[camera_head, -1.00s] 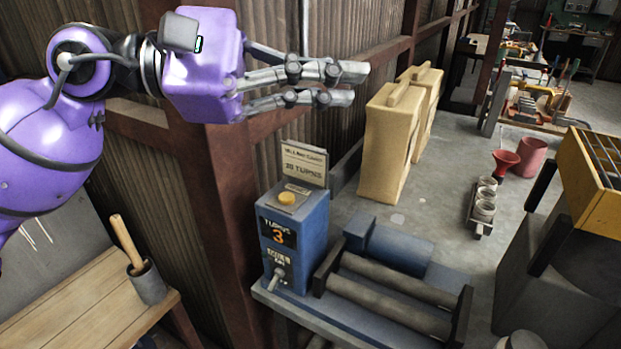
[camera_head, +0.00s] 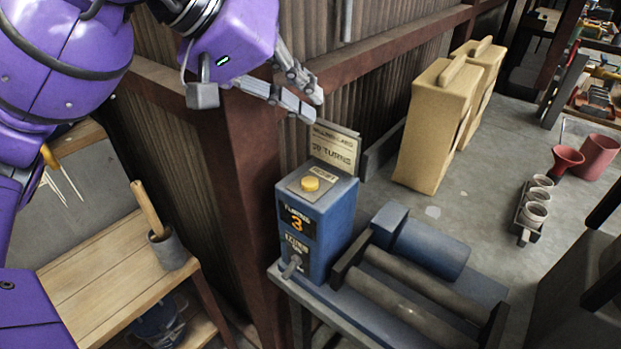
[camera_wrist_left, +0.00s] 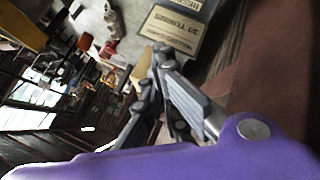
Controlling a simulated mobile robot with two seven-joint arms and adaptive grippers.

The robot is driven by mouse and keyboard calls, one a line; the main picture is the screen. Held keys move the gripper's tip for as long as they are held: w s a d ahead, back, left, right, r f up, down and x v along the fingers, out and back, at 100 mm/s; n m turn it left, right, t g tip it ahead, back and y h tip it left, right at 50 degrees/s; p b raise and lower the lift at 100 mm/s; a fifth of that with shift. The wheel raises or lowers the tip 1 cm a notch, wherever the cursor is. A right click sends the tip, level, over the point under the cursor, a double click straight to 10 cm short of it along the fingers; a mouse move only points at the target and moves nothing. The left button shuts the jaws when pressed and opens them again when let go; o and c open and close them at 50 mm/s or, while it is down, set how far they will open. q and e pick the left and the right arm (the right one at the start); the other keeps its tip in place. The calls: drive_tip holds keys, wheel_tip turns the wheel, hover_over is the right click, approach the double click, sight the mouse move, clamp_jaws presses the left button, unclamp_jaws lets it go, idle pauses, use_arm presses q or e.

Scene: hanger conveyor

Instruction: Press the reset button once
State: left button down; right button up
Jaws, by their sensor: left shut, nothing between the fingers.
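The blue control box (camera_head: 330,230) stands on a bench edge beside a rusty post. A round yellow button (camera_head: 310,183) sits on its top panel, near a small label that seems to read reset. A display on its front shows an orange 3, and a lever sticks out below. A sign about turns (camera_head: 334,148) stands behind the button. My left gripper (camera_head: 315,106) is shut and empty, above and behind the box, apart from the button. In the left wrist view the fingers (camera_wrist_left: 155,75) are close to the sign (camera_wrist_left: 172,32); the button is not visible there. My right gripper is not in view.
A roller machine (camera_head: 410,300) adjoins the box on the right. Tan cases (camera_head: 433,125) stand behind it. A wooden table (camera_head: 110,270) with a cup and stick is at the left. The rusty post (camera_head: 250,200) rises close beside the box.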

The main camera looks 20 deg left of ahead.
use_arm(q)
drive_tip(key=b, duration=0.5)
hover_over(306, 178)
drive_tip(key=w, duration=0.1)
drive_tip(key=f, duration=0.8)
drive_tip(key=shift+a, duration=0.2)
drive_tip(key=shift+f, duration=0.4)
